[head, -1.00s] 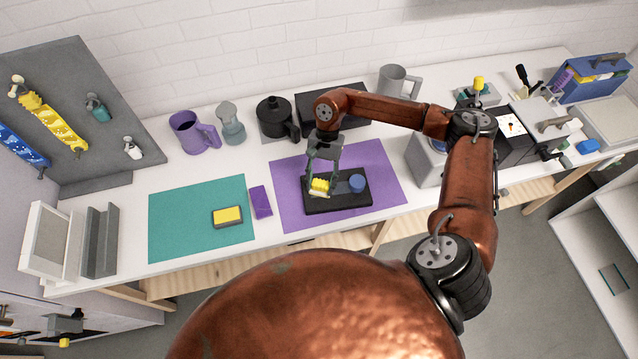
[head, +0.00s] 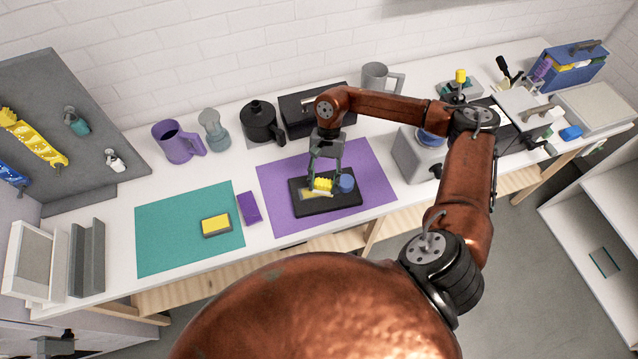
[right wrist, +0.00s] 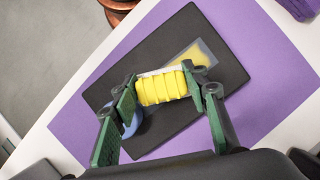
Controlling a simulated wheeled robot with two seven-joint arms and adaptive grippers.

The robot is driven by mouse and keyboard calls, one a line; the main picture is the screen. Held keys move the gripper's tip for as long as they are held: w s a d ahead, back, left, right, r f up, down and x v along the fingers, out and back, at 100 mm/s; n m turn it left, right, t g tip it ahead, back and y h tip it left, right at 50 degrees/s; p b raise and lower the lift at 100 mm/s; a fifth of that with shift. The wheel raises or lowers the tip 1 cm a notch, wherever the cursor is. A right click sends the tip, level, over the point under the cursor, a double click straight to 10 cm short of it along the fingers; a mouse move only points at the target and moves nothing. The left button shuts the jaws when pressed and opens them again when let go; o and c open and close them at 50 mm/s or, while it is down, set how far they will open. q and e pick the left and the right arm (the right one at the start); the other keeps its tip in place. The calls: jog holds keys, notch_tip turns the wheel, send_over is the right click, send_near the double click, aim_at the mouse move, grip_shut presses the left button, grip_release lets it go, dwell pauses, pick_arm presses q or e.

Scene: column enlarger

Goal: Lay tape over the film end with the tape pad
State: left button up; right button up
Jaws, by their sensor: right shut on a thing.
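My right gripper (head: 323,181) is over the black block (head: 345,204) on the purple mat. It is shut on a yellow ribbed piece, which I take for the tape pad (head: 322,184). In the right wrist view the pad (right wrist: 162,88) sits between the fingertips, with a whitish edge along its far side. A flat translucent strip with a yellow patch, perhaps the film end (right wrist: 195,54), lies on the block just beyond the pad. Whether the pad touches the block is unclear. A blue round piece (head: 346,183) stands on the block beside the pad. My left gripper is out of view.
A purple block (head: 249,208) and a yellow-topped grey pad (head: 216,224) lie to the left, the latter on the teal mat (head: 165,240). A purple mug (head: 176,142), a black pot (head: 258,120) and a dark box (head: 305,112) stand behind. Much of the teal mat is bare.

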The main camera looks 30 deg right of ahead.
jog(key=shift+a, duration=0.15)
jog(key=shift+w+a+b, duration=0.25)
jog(key=shift+a+b, duration=0.05)
jog(key=shift+a, duration=0.35)
jog(key=shift+w+a+b, duration=0.25)
jog(key=shift+a, duration=0.45)
jog(key=shift+w+a+b, duration=0.25)
jog(key=shift+a+b, duration=0.05)
jog(key=shift+a, duration=0.35)
jog(key=shift+w+a+b, duration=0.25)
jog(key=shift+a+b, duration=0.05)
jog(key=shift+a, duration=0.4)
jog(key=shift+w+a+b, duration=0.3)
jog(key=shift+a, duration=0.45)
jog(key=shift+w+a+b, duration=0.25)
jog(key=shift+a+b, duration=0.05)
jog(key=shift+a, duration=0.4)
notch_tip(320, 180, up, 7)
jog(key=p, duration=0.2)
